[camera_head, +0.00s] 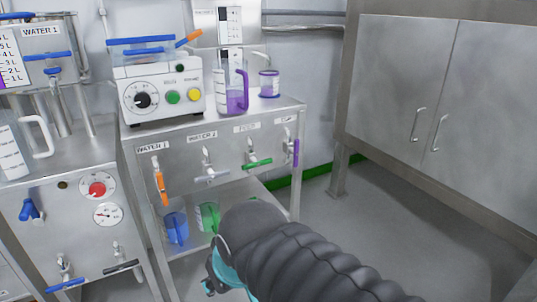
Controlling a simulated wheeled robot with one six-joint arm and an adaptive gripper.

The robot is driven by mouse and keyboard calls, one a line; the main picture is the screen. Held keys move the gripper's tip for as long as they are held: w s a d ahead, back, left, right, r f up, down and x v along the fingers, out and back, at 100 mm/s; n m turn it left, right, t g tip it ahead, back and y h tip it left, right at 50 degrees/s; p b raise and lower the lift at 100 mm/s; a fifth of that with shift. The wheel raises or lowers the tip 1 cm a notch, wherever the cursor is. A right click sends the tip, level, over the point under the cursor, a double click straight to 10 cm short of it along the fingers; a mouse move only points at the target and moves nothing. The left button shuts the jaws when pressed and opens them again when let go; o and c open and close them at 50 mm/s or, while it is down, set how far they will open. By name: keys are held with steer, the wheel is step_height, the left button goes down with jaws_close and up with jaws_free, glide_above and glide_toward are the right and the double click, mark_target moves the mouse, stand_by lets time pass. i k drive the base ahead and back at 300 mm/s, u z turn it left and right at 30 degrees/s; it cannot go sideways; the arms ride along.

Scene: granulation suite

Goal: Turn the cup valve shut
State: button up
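A row of labelled valves runs along the front of the steel bench. The rightmost valve has a purple handle (296,152) that hangs vertically; its small label (287,120) is too small to read for sure, so I cannot confirm it is the cup valve. The other valves have an orange vertical handle (160,185), a grey-lilac roughly horizontal handle (212,176) and a green roughly horizontal handle (257,163). My gripper (212,285) is low in front of the bench, left of and well apart from the purple handle. My dark arm hides part of it, and its fingers are unclear.
A blue jug (176,228) and a green jug (207,216) stand on the lower shelf. A control box (160,90), a purple-handled jug (231,90) and a small purple-white cup (269,83) stand on top. Steel cabinets (400,90) are at right; the floor (385,215) between is clear.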

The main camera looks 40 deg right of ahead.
mark_target(294, 150)
steer(key=k, duration=0.8)
steer(key=z, duration=1.3)
steer(key=i, duration=0.5)
steer(key=z, duration=0.05)
